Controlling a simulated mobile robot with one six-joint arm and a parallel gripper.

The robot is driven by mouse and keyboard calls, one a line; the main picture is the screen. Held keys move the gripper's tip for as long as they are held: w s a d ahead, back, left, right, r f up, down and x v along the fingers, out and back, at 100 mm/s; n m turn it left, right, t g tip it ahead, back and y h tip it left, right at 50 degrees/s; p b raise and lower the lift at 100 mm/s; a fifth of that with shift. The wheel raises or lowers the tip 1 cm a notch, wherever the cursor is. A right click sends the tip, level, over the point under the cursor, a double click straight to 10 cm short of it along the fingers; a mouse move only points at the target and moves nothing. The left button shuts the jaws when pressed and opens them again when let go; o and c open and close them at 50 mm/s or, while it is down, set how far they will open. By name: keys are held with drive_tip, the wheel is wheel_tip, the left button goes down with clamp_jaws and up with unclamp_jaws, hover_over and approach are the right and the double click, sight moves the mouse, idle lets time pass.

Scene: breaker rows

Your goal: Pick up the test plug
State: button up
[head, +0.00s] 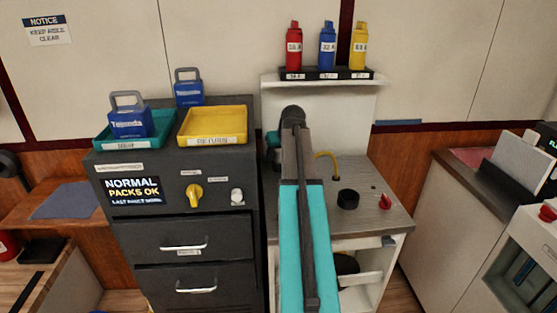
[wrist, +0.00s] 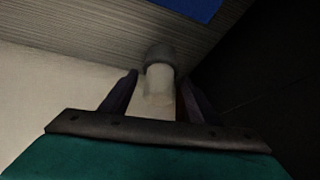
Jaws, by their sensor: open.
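In the wrist view, a pale cylinder with a wider grey end (wrist: 160,80) lies between the two dark fingers of my gripper (wrist: 158,78). The fingers are apart, with no clear sign of either one pressing on it. I cannot tell for sure whether this cylinder is the test plug. In the head view, my arm reaches over the bench and hides its own fingers and whatever is at them. A yellow curved cable (head: 328,163) shows just right of my arm. A small red piece (head: 385,201) stands on the bench top further right.
A black round cup (head: 348,199) stands on the grey bench top (head: 368,222). Left is a dark cabinet (head: 185,222) with a teal tray (head: 104,138) and yellow tray (head: 238,139). Red (head: 293,48), blue (head: 327,48) and yellow (head: 359,48) packs stand on the shelf behind.

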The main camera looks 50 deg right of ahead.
idle(0.3)
drive_tip(key=c, duration=0.9)
drive_tip(key=shift+r, duration=0.1)
drive_tip(key=shift+r+b, duration=0.3)
drive_tip(key=shift+r, duration=4.65)
drive_tip(key=shift+r, duration=0.1)
drive_tip(key=shift+r+p, duration=1.65)
drive_tip(key=shift+r, duration=0.45)
